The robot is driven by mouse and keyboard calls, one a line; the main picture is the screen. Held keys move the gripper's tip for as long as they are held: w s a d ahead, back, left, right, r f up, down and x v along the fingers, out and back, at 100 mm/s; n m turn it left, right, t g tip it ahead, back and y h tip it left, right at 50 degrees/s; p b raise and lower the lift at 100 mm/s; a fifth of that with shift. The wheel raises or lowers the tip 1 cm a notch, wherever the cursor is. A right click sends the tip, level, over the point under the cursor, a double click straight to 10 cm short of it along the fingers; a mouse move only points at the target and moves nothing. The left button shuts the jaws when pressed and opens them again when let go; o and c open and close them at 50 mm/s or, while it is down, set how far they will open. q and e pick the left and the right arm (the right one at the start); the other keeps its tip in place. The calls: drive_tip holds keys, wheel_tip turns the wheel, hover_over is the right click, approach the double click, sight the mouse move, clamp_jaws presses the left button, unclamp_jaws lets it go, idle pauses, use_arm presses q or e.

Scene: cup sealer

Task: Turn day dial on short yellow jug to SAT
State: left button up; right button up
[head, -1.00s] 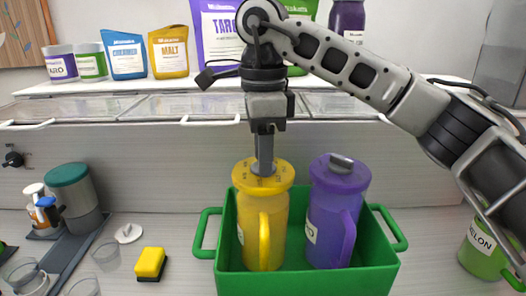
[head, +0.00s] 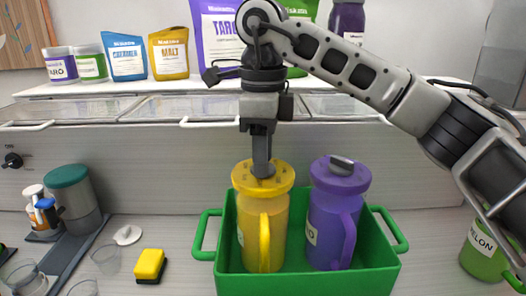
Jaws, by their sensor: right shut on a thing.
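The yellow jug (head: 272,222) stands upright in a green crate (head: 310,284), with its handle toward me. Its round yellow lid (head: 284,180) carries small day marks that are too small to read. My right gripper (head: 262,168) points straight down over the lid and is shut on the dial at its centre. The fingers hide most of the dial, so its setting cannot be told. My left gripper is not in view.
A purple jug (head: 335,215) with a grey dial on top stands close on the right in the same crate. A yellow sponge (head: 150,263), clear cups (head: 107,260) and a green-lidded container (head: 72,195) lie left. A green jar (head: 482,255) stands right.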

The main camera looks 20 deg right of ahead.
drive_tip(key=o, duration=1)
drive_tip(key=shift+r, duration=0.15)
wheel_tip(320, 180, up, 16)
drive_tip(key=shift+f+p, duration=0.15)
drive_tip(key=shift+p, duration=0.25)
